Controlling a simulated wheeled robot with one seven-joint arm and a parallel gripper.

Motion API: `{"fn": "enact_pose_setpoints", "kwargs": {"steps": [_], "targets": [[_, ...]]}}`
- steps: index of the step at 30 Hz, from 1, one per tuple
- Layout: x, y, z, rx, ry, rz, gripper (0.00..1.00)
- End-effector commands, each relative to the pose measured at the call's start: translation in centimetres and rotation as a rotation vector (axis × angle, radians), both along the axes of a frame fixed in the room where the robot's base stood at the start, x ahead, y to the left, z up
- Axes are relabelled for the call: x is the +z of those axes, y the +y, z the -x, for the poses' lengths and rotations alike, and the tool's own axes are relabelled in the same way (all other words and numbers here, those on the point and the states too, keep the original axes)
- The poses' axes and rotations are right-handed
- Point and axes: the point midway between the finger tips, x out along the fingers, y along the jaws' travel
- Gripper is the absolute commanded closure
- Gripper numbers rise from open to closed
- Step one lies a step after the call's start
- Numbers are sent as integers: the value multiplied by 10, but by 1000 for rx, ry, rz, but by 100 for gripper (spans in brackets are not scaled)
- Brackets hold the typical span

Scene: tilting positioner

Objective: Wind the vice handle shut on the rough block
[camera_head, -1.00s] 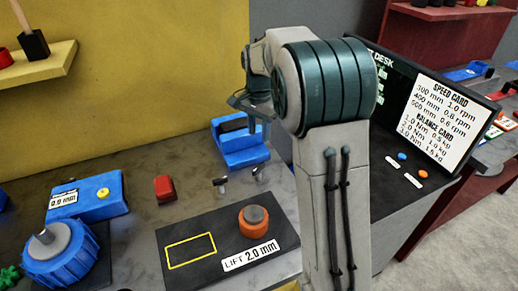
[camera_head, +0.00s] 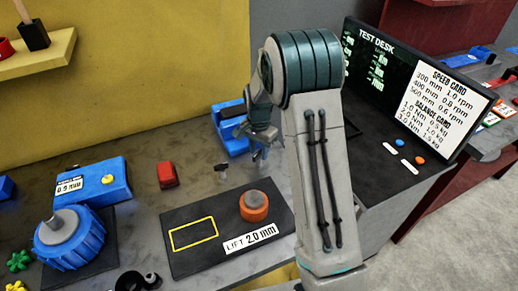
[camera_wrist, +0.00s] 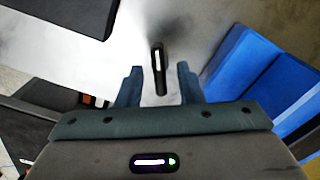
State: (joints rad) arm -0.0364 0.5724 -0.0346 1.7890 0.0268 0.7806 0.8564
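The blue vice (camera_head: 236,142) stands on the grey bench at the back, with a dark piece (camera_head: 232,112) on it that may be the rough block. The vice also shows at the right of the wrist view (camera_wrist: 262,80). Two small dark handles stand in front of the vice, one (camera_head: 222,171) left and one (camera_head: 257,160) right under my gripper (camera_head: 262,143). In the wrist view my gripper (camera_wrist: 159,90) is open, its two fingers either side of a slim dark handle (camera_wrist: 158,70). Gaps show on both sides; whether any finger touches is unclear.
A dark plate (camera_head: 205,262) with an orange knob (camera_head: 254,206) lies in front. A red block (camera_head: 168,174) and a blue gauge box (camera_head: 100,186) sit to the left. The test desk screen (camera_head: 385,70) rises at the right.

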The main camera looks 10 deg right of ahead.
Motion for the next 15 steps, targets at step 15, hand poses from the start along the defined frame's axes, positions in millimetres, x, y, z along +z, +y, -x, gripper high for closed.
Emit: {"fn": "enact_pose_setpoints", "kwargs": {"steps": [15], "targets": [[-3, 0, 0, 0, 0, 0, 100]]}}
